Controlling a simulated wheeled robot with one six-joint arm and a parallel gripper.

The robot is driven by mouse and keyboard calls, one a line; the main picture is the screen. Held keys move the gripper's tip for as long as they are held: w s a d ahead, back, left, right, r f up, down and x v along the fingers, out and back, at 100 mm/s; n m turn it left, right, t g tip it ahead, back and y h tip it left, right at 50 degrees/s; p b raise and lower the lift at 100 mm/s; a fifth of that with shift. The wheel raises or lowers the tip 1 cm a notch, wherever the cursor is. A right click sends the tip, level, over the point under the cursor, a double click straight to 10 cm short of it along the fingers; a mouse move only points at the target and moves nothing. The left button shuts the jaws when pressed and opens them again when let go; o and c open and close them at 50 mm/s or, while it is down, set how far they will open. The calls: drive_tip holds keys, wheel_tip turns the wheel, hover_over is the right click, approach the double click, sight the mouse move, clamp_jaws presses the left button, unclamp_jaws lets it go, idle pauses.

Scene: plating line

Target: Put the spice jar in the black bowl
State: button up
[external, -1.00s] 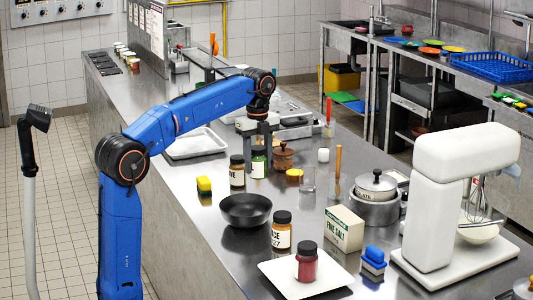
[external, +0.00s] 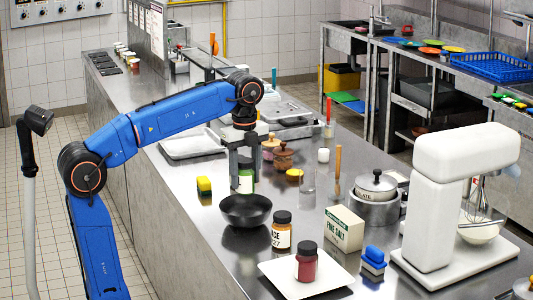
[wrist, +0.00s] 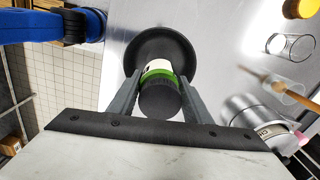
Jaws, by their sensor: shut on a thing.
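My gripper (external: 246,178) is shut on a spice jar (external: 246,184) with a green band and a pale label. In the wrist view the jar's dark lid (wrist: 160,98) faces the camera between the two fingers. The black bowl (external: 246,212) stands on the steel counter, and the jar hangs just above its back rim. In the wrist view the bowl (wrist: 165,42) shows behind the jar. The fingers hide parts of the jar, and its underside is not visible.
A jar with an orange-brown label (external: 281,233) stands right of the bowl. A red jar (external: 307,264) stands on a white plate (external: 276,273).

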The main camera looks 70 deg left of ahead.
drive_tip(key=shift+f, duration=4.6)
drive_tip(key=shift+f, duration=0.15)
drive_tip(key=o, duration=1.2)
wheel_tip(320, 180, up, 12)
drive_tip(key=shift+r, duration=0.15)
